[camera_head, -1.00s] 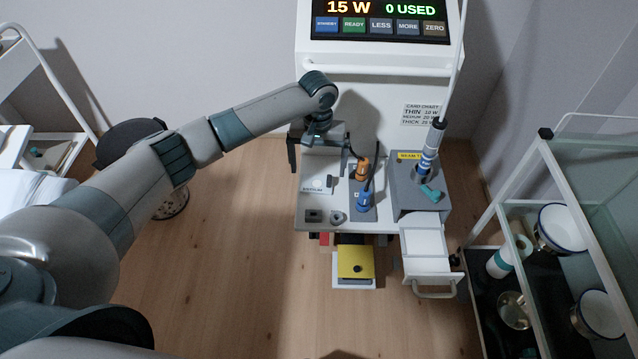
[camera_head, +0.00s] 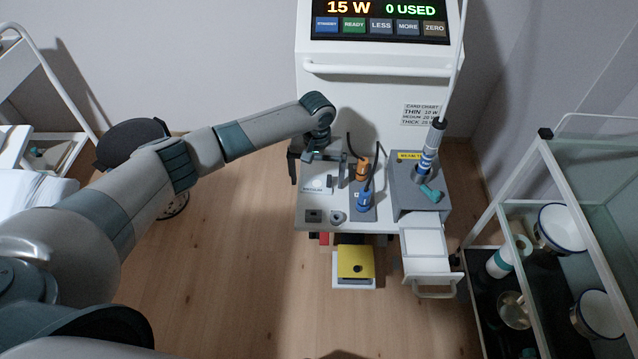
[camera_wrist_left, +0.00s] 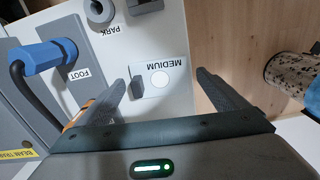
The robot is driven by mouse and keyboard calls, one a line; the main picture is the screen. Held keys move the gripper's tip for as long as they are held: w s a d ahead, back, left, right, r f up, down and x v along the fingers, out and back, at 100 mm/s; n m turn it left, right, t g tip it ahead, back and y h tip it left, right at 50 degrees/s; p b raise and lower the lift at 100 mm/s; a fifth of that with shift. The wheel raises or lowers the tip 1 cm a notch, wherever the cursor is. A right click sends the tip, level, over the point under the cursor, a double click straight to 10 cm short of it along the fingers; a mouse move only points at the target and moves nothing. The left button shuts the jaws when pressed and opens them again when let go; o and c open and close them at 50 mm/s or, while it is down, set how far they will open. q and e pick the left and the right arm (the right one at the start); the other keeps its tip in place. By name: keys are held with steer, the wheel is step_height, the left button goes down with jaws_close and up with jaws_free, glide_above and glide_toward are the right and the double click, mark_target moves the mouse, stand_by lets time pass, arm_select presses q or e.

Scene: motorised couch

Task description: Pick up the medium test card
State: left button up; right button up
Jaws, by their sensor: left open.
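The medium test card (camera_wrist_left: 172,84) is a white card with the word MEDIUM and a pale round spot, lying on the cart's top. A small grey block (camera_wrist_left: 137,87) stands at its edge. In the head view the card (camera_head: 314,184) is at the left of the cart top. My left gripper (camera_wrist_left: 162,79) is open and empty, its fingers on either side of the card in the wrist view. In the head view the left gripper (camera_head: 330,163) is above the card's far side; whether it touches anything I cannot tell. My right gripper is not in view.
Right of the card are an orange connector (camera_head: 362,169) and a blue connector (camera_head: 364,201) with black cables. A grey beam-test block (camera_head: 405,190) holds an upright handpiece (camera_head: 429,155). A PARK holder (camera_wrist_left: 101,10) is near. An open drawer (camera_head: 425,245) juts out in front.

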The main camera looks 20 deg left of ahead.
mark_target(317, 183)
arm_select(q)
steer(key=c, duration=1.1)
steer(key=shift+c, duration=0.2)
steer(key=shift+r, duration=0.15)
steer(key=shift+r, duration=0.65)
step_height(317, 183, up, 3)
steer(key=shift+f, duration=0.2)
steer(key=s+d+r, duration=0.3)
steer(key=d+r, duration=0.4)
steer(key=d, duration=0.4)
steer(key=shift+d, duration=0.15)
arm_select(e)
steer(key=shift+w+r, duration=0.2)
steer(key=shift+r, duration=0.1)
